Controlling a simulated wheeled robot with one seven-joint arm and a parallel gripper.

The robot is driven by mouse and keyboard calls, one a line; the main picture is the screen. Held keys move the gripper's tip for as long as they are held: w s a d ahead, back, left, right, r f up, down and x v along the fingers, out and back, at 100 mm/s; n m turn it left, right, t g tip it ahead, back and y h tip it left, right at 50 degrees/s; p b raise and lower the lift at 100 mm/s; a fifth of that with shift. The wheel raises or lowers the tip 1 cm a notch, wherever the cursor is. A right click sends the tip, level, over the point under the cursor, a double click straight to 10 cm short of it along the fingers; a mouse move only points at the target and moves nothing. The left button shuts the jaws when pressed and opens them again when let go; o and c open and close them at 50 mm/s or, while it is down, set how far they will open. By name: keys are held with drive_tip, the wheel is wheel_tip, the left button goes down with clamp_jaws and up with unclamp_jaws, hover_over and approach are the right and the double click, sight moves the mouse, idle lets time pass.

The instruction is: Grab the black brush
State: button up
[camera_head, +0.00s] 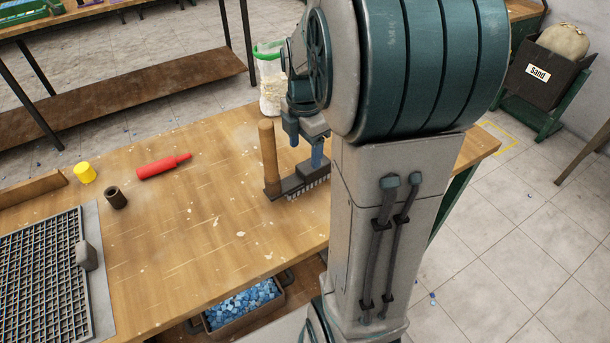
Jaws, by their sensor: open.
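The black brush (293,188) lies on the wooden table, with pale bristles showing along its lower edge. A wooden handle-like cylinder (268,152) stands upright at its left end; I cannot tell whether the two are joined. My gripper (304,146) is open with its fingers pointing down over the brush. One finger is above the brush's middle and the other reaches down at its right part. I cannot tell whether that finger touches it. My arm hides some of the table to the right.
A red bottle-like object (164,167), a yellow cup (85,173) and a dark cylinder (115,198) stand or lie left on the table (205,225). A mosaic grid (42,275) with a grey block (86,256) is at lower left. A tile crate (210,330) sits below.

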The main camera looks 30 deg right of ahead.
sight(305, 167)
wheel_tip(305, 167, down, 8)
drive_tip(key=shift+d+r, duration=0.1)
idle(0.4)
drive_tip(key=c, duration=1.2)
